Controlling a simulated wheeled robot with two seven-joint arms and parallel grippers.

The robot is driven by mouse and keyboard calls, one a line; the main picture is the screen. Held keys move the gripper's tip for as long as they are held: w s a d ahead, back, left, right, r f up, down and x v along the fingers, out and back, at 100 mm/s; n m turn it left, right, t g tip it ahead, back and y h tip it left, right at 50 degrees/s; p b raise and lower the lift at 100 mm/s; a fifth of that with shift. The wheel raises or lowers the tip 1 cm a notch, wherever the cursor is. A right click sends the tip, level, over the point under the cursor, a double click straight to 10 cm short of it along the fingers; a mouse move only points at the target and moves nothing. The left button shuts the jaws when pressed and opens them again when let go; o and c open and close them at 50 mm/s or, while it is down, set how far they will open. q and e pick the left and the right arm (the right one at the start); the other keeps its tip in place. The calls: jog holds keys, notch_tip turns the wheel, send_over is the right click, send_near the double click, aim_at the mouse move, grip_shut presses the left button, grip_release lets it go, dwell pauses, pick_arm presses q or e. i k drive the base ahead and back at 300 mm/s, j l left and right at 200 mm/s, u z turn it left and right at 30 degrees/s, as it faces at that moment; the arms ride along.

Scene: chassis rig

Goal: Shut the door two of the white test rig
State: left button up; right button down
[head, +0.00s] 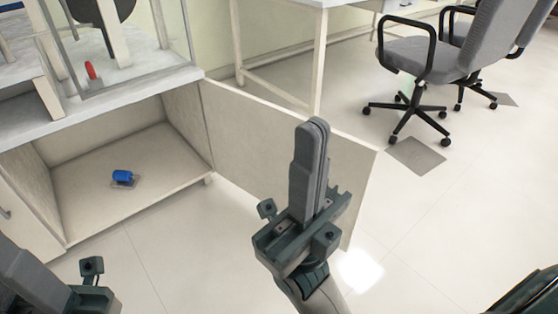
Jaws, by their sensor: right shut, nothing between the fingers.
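The white test rig (110,109) stands at the left, with a grey-white top over an open cabinet. Its open door (240,125) is a cream panel hinged at the right side of the opening, swung out toward the right; no label shows its number. My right gripper (314,128) is shut and empty, pointing up in the picture in front of the door's outer part. It hides some of the panel; I cannot tell whether it touches it. My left gripper (30,275) is partly in view at the lower left corner, and its fingers are cut off by the frame.
A blue object (122,176) lies on the cabinet floor. A red-handled part (91,70) stands on the rig top behind a clear panel. A white table (285,4) is behind the door. Grey office chairs (440,62) stand at the upper right.

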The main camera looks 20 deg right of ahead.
aim_at(252, 138)
jog(key=u, duration=1.55)
jog(key=k+l, duration=0.2)
jog(key=l, duration=0.3)
jog(key=k+l, duration=0.2)
jog(key=l, duration=0.35)
jog(key=k+l, duration=0.2)
jog(key=l, duration=0.3)
jog(key=k+l, duration=0.2)
jog(key=l, duration=0.3)
jog(key=k+l, duration=0.2)
jog(key=l, duration=0.35)
jog(key=k+l, duration=0.2)
jog(key=l, duration=0.3)
jog(key=k+l, duration=0.2)
jog(key=l, duration=0.3)
jog(key=k+l, duration=0.2)
jog(key=l, duration=0.35)
